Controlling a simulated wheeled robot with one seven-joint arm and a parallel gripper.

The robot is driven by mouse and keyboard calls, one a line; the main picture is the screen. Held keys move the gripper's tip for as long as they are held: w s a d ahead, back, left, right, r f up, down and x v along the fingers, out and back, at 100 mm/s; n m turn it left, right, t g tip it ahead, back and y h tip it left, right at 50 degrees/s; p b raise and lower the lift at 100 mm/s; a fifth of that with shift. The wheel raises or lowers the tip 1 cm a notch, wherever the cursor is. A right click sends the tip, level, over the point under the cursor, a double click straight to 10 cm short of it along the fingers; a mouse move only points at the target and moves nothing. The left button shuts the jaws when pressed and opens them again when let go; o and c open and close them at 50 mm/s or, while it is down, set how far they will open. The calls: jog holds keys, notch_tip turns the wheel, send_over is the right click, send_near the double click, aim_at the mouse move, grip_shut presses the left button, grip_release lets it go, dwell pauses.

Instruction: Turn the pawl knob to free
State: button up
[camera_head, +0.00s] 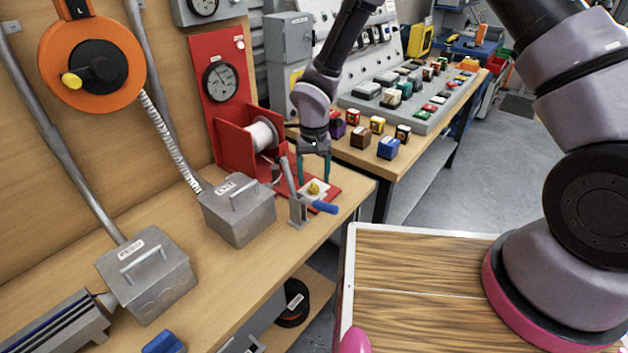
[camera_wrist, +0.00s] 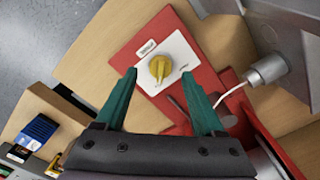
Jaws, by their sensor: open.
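The pawl knob (camera_wrist: 160,67) is a small yellow knob on a white plate (camera_wrist: 180,49) with printed labels, set on a red base. In the head view the knob (camera_head: 313,188) sits at the front of the red spool stand (camera_head: 235,143). My gripper (camera_wrist: 162,80) is open, with its two green fingers apart. In the wrist view the knob appears between and just beyond the fingertips, with nothing between the jaws. In the head view my gripper (camera_head: 314,178) points down over the knob. I cannot tell whether a finger touches it. The label text is too small to read.
A white spool (camera_head: 262,136) sits in the red stand, and a grey box (camera_head: 238,212) is to the left. Small coloured blocks (camera_head: 388,148) stand on the bench behind.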

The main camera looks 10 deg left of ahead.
jog(key=shift+f, duration=0.95)
grip_shut()
